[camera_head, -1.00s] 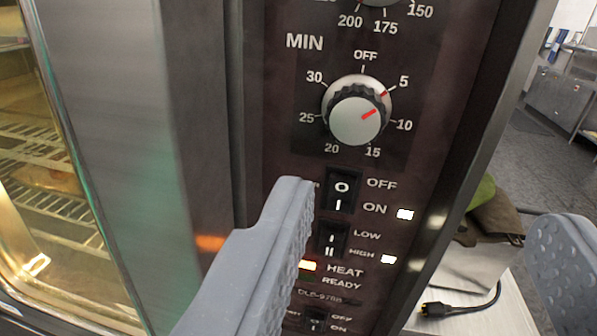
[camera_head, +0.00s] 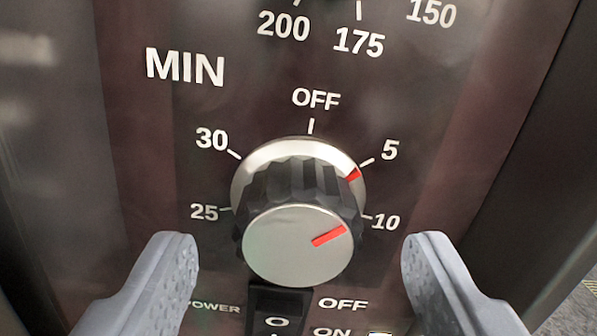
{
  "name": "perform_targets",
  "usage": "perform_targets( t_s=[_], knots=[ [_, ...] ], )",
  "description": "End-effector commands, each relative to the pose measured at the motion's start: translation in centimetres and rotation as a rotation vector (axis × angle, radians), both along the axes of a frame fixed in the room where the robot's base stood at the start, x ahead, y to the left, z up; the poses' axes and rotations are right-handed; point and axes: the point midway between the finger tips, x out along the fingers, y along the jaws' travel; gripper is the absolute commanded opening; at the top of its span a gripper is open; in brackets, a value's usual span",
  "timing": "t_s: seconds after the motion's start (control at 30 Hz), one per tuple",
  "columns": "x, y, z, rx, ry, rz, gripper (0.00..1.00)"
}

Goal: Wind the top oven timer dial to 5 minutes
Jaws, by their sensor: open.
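The timer dial (camera_head: 296,245) is a round knob with a silver face, a dark ribbed grip and a silver skirt. It sits on the dark oven panel under the word MIN. Its red mark on the skirt points close to the 5 tick, a little on the 10 side. A red line also shows on the face. My gripper (camera_head: 300,262) is open, with one grey finger left of the dial and one right of it. Both fingers are apart from the dial, level with its lower part. The 15 and 20 labels are hidden behind the knob.
A black power switch (camera_head: 279,304) lies just below the dial, with OFF and ON labels beside it. Another scale with 200, 175 and 150 shows at the top edge. The panel around the dial is flat and clear.

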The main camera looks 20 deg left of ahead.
Motion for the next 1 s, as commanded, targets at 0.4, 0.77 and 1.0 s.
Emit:
perform_targets(
  t_s=[0.4,0.77,1.0],
  knots=[
    [2.3,0.9,0.1,0.0,-0.002,0.0,0.6],
    [2.3,0.9,0.1,-0.001,-0.001,0.001,0.27],
    [2.3,0.9,0.1,0.003,-0.001,0.0,0.16]
  ],
)
